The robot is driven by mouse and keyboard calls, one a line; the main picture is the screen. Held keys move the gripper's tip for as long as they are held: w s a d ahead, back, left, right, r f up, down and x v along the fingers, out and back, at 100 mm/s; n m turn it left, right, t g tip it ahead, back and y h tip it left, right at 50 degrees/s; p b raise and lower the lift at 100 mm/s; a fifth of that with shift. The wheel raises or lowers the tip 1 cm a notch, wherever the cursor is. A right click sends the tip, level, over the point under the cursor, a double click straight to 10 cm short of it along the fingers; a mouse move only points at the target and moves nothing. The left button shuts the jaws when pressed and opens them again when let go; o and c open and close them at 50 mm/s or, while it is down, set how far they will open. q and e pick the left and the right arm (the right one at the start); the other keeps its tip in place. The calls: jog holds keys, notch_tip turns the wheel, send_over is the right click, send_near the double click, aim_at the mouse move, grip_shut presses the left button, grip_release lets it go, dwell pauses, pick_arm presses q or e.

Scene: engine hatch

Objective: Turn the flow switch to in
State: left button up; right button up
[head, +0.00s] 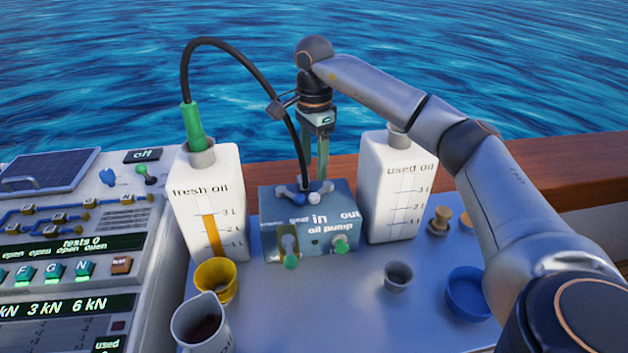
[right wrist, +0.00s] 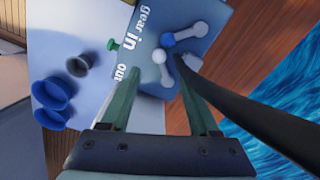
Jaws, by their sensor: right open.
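The oil pump (head: 283,246) is a blue-grey box between two white oil containers. Its upper front edge is lettered "in" and "out", with another word at the left, "gear" in the right wrist view. Small levers with blue and white knobs (head: 314,198) sit on its top; they also show in the right wrist view (right wrist: 182,37). I cannot tell which setting they point to. My right gripper (head: 319,178) is upright just above and behind these levers, open; in the right wrist view its fingers (right wrist: 156,85) are apart with nothing clearly between them. My left gripper is not in view.
A black hose (head: 250,75) arches from the fresh oil container (head: 188,215) to the pump, close by my right gripper. The used oil container (head: 388,215) stands right of the pump. A yellow cup (head: 214,291), a jug (head: 185,322) and a blue bowl (head: 455,302) stand in front.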

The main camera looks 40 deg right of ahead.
jog(key=shift+r, duration=2.2)
